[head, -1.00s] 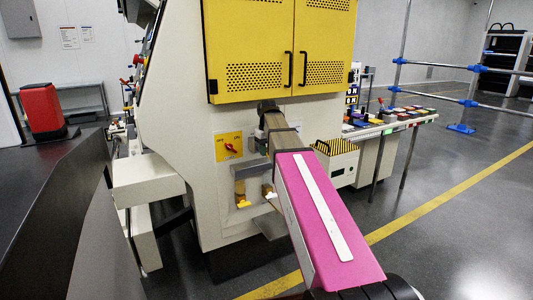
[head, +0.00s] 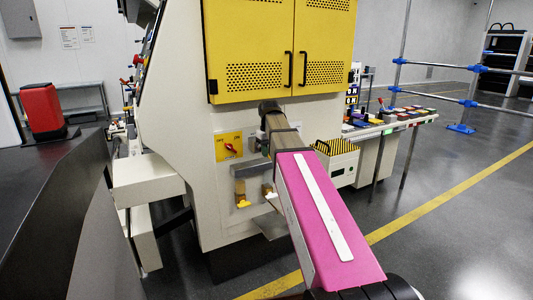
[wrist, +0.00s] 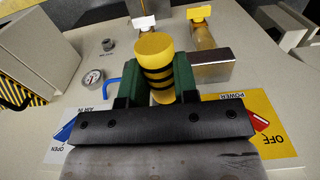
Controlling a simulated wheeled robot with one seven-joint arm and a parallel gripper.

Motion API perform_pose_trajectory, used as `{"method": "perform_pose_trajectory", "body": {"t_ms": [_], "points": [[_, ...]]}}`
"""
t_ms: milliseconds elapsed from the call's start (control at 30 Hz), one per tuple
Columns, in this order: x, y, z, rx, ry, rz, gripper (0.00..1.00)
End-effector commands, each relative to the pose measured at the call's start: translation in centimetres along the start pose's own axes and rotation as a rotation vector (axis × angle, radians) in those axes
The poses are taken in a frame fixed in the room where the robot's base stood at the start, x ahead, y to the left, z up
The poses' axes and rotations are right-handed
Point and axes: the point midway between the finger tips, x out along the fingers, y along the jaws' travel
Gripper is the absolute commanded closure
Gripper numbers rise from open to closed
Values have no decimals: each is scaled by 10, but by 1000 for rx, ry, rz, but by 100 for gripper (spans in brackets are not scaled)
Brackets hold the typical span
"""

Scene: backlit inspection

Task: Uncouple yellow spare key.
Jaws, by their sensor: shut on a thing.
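The yellow spare key (wrist: 155,45), as I read it, is a yellow cylinder with black bands, seen in the wrist view. My gripper (wrist: 158,85) is shut on it, with a green finger pad pressed on each side. The key's flat yellow end points up in the picture. Its far side and whatever it joins are hidden, so I cannot tell whether it is still coupled. In the head view my gripper is close to the machine's panel, and my arm hides the key.
The red power switch (head: 230,147) on its yellow plate is close by. Yellow cabinet doors (head: 280,50) are above.

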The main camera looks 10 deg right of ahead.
Motion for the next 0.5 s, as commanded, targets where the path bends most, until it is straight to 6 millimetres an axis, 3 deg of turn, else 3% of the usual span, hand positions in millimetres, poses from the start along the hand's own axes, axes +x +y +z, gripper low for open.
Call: {"method": "perform_pose_trajectory", "body": {"t_ms": [500], "points": [[0, 0, 14, 0, 0, 0, 100]]}}
